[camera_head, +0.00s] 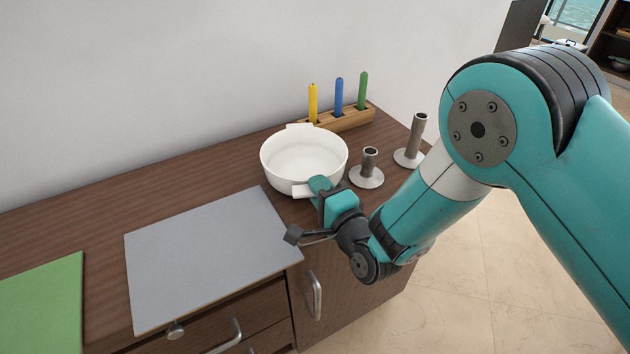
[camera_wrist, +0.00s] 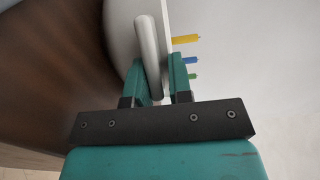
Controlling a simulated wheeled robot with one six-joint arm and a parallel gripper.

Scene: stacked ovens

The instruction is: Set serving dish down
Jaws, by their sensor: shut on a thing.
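The serving dish (camera_head: 304,158) is a white round bowl with flat tab handles. It looks level and empty, over the back right part of the brown cabinet top (camera_head: 195,183). I cannot tell whether its base touches the top. My gripper (camera_head: 319,186) is shut on its near handle. In the wrist view, the handle (camera_wrist: 149,50) lies between the fingers of my gripper (camera_wrist: 159,80), with the dish's white side (camera_wrist: 118,25) beyond. The dish's underside is hidden.
A grey mat (camera_head: 210,255) lies left of the dish, and a green mat (camera_head: 42,305) further left. A short candle holder (camera_head: 367,172) stands close right of the dish, a taller one (camera_head: 413,145) beyond. A wooden block (camera_head: 345,118) with yellow, blue and green candles stands behind.

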